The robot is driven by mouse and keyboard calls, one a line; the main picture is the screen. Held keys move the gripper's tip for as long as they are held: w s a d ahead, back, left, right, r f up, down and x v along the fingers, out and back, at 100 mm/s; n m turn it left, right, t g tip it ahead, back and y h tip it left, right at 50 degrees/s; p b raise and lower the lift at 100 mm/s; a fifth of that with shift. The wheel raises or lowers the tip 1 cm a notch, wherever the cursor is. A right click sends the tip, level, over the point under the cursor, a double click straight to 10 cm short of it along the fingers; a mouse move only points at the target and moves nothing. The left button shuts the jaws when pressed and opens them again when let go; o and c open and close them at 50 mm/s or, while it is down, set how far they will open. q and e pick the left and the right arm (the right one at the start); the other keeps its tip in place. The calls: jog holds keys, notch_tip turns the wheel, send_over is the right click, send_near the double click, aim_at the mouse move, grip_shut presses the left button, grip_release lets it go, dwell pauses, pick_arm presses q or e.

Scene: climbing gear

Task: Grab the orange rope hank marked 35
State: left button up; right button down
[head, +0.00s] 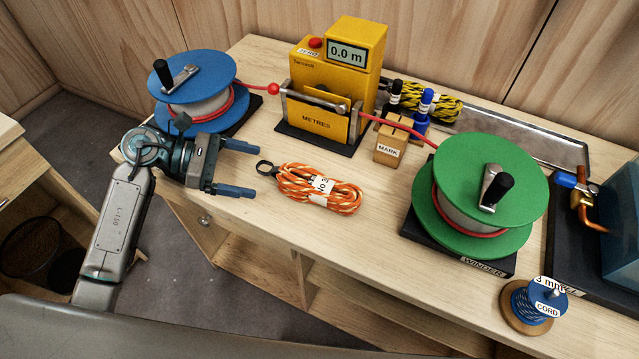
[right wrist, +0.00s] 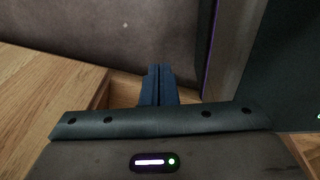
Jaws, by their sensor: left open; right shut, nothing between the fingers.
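The orange rope hank (head: 318,190) lies on the wooden bench, left of the green reel. It has a white tag partly turned away, with its number not fully readable, and a dark ring at its left end. My left gripper (head: 246,170) is open and empty, just left of the hank, its two blue fingers pointing right towards it. The fingers do not touch the rope. My right gripper (right wrist: 158,84) shows only in the right wrist view, its blue fingers shut together with nothing between them.
The yellow metre counter (head: 340,65) stands behind the hank, with a red rope running through it between the blue reel (head: 193,85) and green reel (head: 480,185). A wooden marker block (head: 391,146) stands behind right. A cord spool (head: 535,303) sits at the front edge.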

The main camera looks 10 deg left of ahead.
aim_at(276, 175)
pick_arm(q)
jog(key=shift+w+d, duration=0.1)
jog(key=shift+d, duration=0.45)
jog(key=shift+d+f, duration=0.15)
jog(key=shift+d, duration=0.3)
jog(key=shift+d+f+p, duration=0.1)
jog(key=shift+d+p, duration=0.1)
jog(key=shift+p, duration=0.2)
jog(key=p+x, duration=0.2)
jog(key=x, duration=0.2)
jog(key=shift+a+f, duration=0.1)
jog(key=shift+d+f, duration=0.15)
jog(key=shift+d, duration=0.1)
jog(key=shift+f, duration=0.1)
jog(key=shift+c, duration=1.3)
jog(key=c, duration=1)
jog(key=shift+c, duration=0.2)
pick_arm(e)
jog(key=r, duration=0.1)
jog(key=d+r, duration=0.1)
jog(key=r, duration=0.1)
jog(key=shift+s+d, duration=0.3)
jog(key=shift+d, duration=0.05)
